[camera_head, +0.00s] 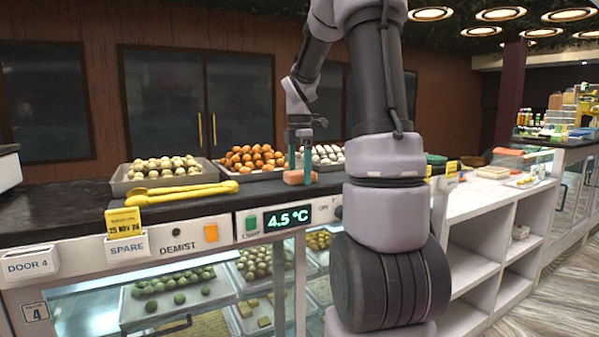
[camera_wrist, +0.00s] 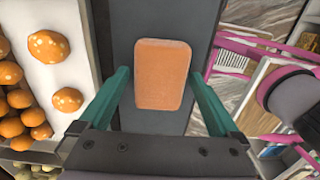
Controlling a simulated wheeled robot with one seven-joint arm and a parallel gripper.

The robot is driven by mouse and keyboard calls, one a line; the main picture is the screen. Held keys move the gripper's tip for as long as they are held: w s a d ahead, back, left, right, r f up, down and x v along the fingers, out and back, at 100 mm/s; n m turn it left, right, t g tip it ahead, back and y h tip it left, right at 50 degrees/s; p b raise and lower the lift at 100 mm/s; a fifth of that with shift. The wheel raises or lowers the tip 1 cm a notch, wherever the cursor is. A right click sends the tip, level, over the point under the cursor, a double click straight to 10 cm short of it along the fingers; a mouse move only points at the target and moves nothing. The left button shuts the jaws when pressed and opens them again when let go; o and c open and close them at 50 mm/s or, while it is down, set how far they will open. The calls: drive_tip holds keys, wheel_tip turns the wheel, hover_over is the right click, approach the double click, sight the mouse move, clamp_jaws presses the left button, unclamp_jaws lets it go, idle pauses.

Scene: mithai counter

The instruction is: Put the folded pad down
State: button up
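The folded pad (camera_wrist: 162,73) is an orange-pink rounded block. In the wrist view it lies between the tips of my two green fingers, on the dark counter ledge. In the head view the pad (camera_head: 294,178) sits low at the counter's front edge, above the 4.5 °C display. My gripper (camera_head: 299,165) points straight down over it there. The pad's underside is hidden.
Trays of pale sweets (camera_head: 160,168), orange sweets (camera_head: 250,158) and white sweets (camera_head: 328,153) stand behind the ledge. Yellow tongs (camera_head: 180,192) lie on the counter to the left. A white shelf unit (camera_head: 490,240) stands at the right.

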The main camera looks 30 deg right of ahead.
sight(299, 171)
drive_tip(key=shift+r, duration=0.1)
wheel_tip(299, 171, up, 10)
drive_tip(key=s+a+m+t+y, duration=0.1)
drive_tip(key=s+a+m+t, duration=0.2)
drive_tip(key=s+a+m, duration=0.3)
drive_tip(key=s+a+m+t+y, duration=0.1)
drive_tip(key=s+a+m+t, duration=0.3)
drive_tip(key=s+m, duration=0.9)
drive_tip(key=a+f+m, duration=0.1)
drive_tip(key=a+m, duration=0.2)
drive_tip(key=shift+s+m, duration=0.3)
drive_tip(key=shift+r, duration=0.1)
idle(0.3)
